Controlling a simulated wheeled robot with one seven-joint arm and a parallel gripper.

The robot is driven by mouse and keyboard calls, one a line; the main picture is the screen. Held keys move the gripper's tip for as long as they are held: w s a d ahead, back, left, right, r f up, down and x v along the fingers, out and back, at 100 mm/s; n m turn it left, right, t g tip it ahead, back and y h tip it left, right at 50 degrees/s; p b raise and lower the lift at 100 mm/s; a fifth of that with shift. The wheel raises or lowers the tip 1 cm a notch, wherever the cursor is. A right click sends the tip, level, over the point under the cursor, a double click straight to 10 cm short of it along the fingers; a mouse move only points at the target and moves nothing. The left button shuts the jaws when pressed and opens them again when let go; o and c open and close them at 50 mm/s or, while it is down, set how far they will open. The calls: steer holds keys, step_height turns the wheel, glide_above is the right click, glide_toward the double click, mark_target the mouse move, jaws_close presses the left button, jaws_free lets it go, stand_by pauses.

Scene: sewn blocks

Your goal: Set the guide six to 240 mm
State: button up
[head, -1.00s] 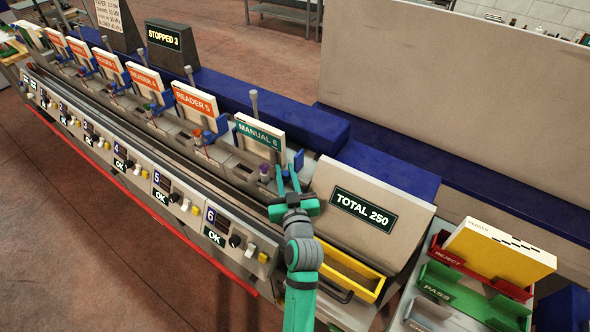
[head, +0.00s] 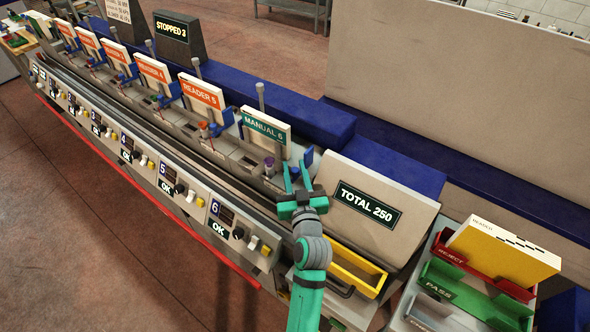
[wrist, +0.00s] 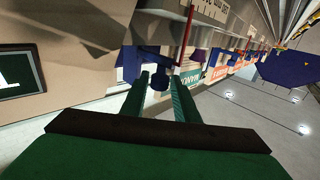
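Station six holds a white block with a green MANUAL 6 label (head: 264,129). A blue guide piece (head: 308,159) stands at its right side, partly behind my fingers. A purple knob (head: 269,164) sits in front of the block. My gripper (head: 296,172) is open, just right of the purple knob and in front of the blue guide. In the wrist view a blue knob-like part (wrist: 157,80) shows between my gripper's (wrist: 161,88) open fingers. I cannot tell whether the fingertips reach around it or stop short. Nothing is visibly held.
The sloped housing with the TOTAL 250 sign (head: 366,203) is close on the right. A yellow drawer (head: 357,270) lies below it. The station six switch panel (head: 240,231) is at front left. Tall metal posts (head: 261,97) rise behind the blocks.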

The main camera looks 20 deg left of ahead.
steer(key=v, duration=1)
steer(key=shift+s+d, duration=0.25)
steer(key=shift+s, duration=0.05)
steer(key=shift+f, duration=0.1)
steer(key=s+d+f+m+h, duration=0.65)
steer(key=s+d+f, duration=0.45)
steer(key=s+d, duration=0.25)
steer(key=s+d+h, duration=0.1)
steer(key=s+d, duration=0.1)
steer(key=s, duration=0.6)
steer(key=s+d+r+h, duration=0.1)
steer(key=s+d+h, duration=0.1)
steer(key=s, duration=0.7)
steer(key=shift+s+d, duration=0.35)
steer(key=shift+d, duration=0.2)
steer(key=shift+a+r+h, duration=0.1)
steer(key=shift+h, duration=0.15)
